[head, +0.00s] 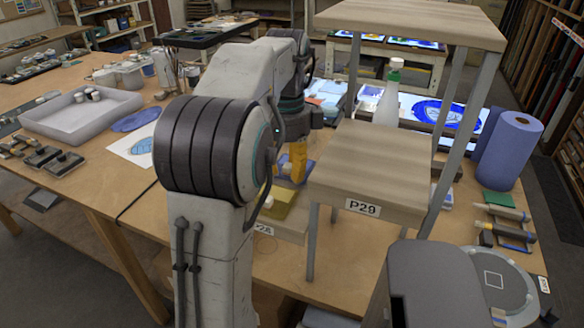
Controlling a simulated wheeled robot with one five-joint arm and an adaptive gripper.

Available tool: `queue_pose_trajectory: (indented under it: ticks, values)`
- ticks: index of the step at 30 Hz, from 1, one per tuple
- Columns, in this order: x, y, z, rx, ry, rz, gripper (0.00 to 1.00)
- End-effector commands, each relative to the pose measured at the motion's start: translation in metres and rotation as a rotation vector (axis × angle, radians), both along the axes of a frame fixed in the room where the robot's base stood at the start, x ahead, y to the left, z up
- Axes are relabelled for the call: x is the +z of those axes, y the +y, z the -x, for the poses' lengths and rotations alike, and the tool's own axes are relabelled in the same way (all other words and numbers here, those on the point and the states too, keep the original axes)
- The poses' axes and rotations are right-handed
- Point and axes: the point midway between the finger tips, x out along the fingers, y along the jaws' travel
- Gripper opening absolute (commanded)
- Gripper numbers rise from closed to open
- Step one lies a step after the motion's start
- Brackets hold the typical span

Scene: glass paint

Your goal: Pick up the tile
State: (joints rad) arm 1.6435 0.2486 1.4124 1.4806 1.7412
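My gripper (294,170) points down behind my arm, at the left of the wooden stand. Its yellow-orange fingers show in part, and I cannot tell whether they are open or hold anything. A flat blue piece (309,169) shows just beside the fingers. A flat olive-yellow piece (282,204) lies in front of them on a low step labelled P28. A small green flat piece (497,199) lies at the right of the table. I cannot tell which of these is the tile. My arm hides part of the area.
The wooden stand (372,160) labelled P29, with tall legs and a higher shelf (415,22), stands close to the right of my gripper. A white bottle (388,95) and a blue roll (508,150) are behind and right. A grey tray (62,128) is left.

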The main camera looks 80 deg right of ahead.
Motion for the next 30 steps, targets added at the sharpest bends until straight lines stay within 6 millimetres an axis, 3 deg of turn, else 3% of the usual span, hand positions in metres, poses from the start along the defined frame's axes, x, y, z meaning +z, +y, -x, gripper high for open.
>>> queue_pose_trajectory:
  ticks: [11,23,30]
  values:
    - [0.0,0.0,0.0,0.0,0.0,0.0,0.0]
    - [0.002,0.0,0.0,0.0,0.0,-0.002,0.0]
    - [0.024,-0.001,0.0,0.0,0.0,0.002,0.0]
